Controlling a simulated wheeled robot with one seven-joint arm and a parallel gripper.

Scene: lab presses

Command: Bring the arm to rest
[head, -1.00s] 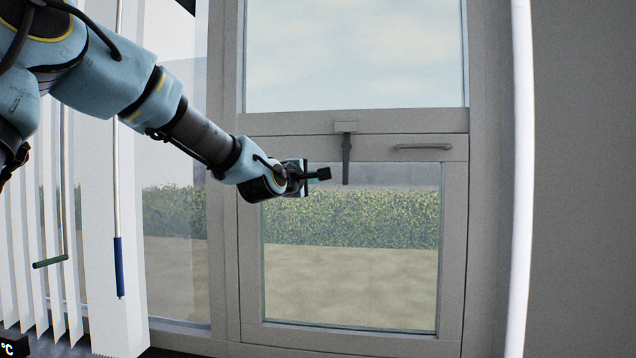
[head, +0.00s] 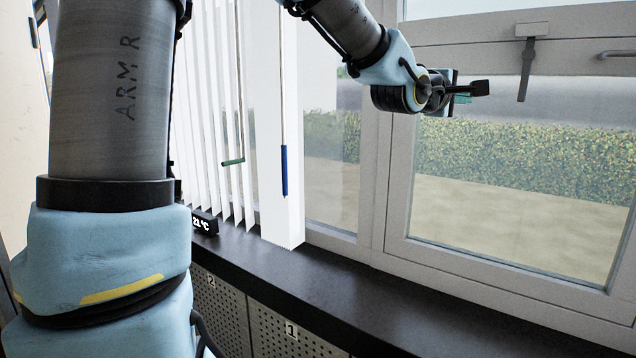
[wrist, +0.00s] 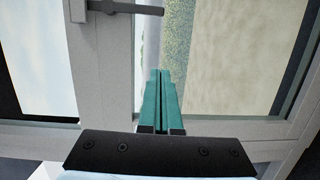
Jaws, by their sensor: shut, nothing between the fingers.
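My gripper (head: 468,92) is at the end of my outstretched arm, in front of the window, at the upper right of the head view. Its two green fingers (wrist: 160,102) lie side by side in the wrist view, shut with nothing between them. The window handle (head: 526,62) hangs down from the frame, to the right of my gripper in the head view. The handle also shows at the top of the wrist view (wrist: 125,8). No contact between my gripper and the handle or glass shows.
White vertical blinds (head: 272,130) hang left of the window, with a blue-handled wand (head: 285,172) and a green-handled crank (head: 233,162). A dark sill (head: 300,285) runs below, largely bare, with a small temperature display (head: 204,222). A second handle (head: 618,54) is at the right edge.

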